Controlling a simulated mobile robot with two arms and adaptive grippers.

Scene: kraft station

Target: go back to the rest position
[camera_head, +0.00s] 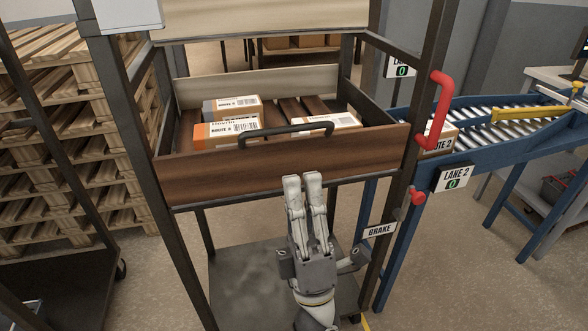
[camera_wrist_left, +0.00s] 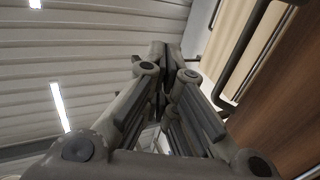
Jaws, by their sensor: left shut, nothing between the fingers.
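My left gripper (camera_head: 303,180) is shut and empty in the head view. It points up, just in front of the lower edge of a wooden drawer front (camera_head: 240,168). I cannot tell whether it touches the drawer. In the left wrist view the fingers of my left gripper (camera_wrist_left: 165,50) are close together, with the ceiling behind them and brown wood (camera_wrist_left: 285,110) at the right. My right gripper does not show in either view.
The drawer has a dark handle (camera_head: 286,132) and holds boxes, including an orange one (camera_head: 212,132). A dark metal frame carries a red handle (camera_head: 437,105) and a brake sign (camera_head: 379,230). A blue roller conveyor (camera_head: 480,132) stands right, stacked pallets (camera_head: 60,130) left.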

